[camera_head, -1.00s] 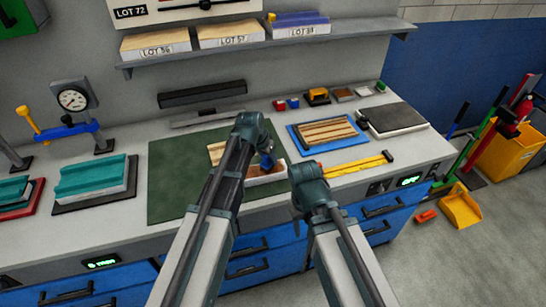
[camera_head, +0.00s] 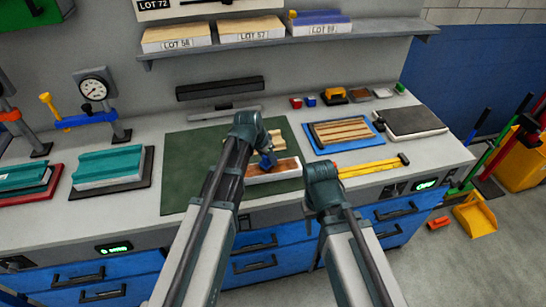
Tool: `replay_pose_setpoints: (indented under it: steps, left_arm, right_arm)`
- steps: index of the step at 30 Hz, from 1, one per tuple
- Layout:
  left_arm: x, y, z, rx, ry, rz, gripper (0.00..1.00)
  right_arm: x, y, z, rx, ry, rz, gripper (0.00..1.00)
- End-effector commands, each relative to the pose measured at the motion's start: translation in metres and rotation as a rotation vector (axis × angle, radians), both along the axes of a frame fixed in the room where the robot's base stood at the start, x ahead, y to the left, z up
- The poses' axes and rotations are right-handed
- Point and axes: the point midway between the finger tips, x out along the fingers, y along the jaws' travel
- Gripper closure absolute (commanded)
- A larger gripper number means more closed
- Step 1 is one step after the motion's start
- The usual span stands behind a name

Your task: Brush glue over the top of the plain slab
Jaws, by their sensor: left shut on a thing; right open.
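A white-sided slab with a reddish-brown top (camera_head: 288,167) lies on the green mat (camera_head: 185,170). I cannot tell whether the brown is glue. A light wooden piece (camera_head: 281,138) lies behind it, partly hidden by my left arm. My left gripper (camera_head: 262,149) is shut on a blue brush (camera_head: 267,160), held at the slab's top toward its left part; the bristles are hard to make out. My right gripper (camera_head: 320,166) is open and empty, just right of the slab, near the bench's front.
A yellow ruler-like tool (camera_head: 373,167) lies right of my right gripper. A blue tray (camera_head: 316,145) with a striped wooden panel and a dark-topped block (camera_head: 412,121) stand behind it. A teal-topped piece (camera_head: 108,165) stands left. A shelf (camera_head: 370,30) overhangs the back.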

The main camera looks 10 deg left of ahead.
Motion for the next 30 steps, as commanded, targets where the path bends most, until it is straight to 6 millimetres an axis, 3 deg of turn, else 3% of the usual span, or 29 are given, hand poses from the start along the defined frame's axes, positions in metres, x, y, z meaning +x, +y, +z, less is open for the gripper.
replay_pose_setpoints:
  steps: [8, 18, 30]
  left_arm:
    - [-0.004, 0.008, -0.001, 0.007, 0.005, 0.000, 0.98]
    - [-0.014, 0.033, 0.001, 0.005, 0.005, 0.002, 0.98]
    - [-0.016, 0.042, 0.001, 0.003, 0.003, 0.000, 0.98]
  right_arm:
    - [0.000, 0.000, 0.000, 0.000, 0.000, 0.000, 0.50]
    - [0.000, 0.000, 0.001, 0.000, 0.000, 0.000, 0.50]
    - [0.000, 0.000, 0.002, 0.000, 0.000, 0.000, 0.50]
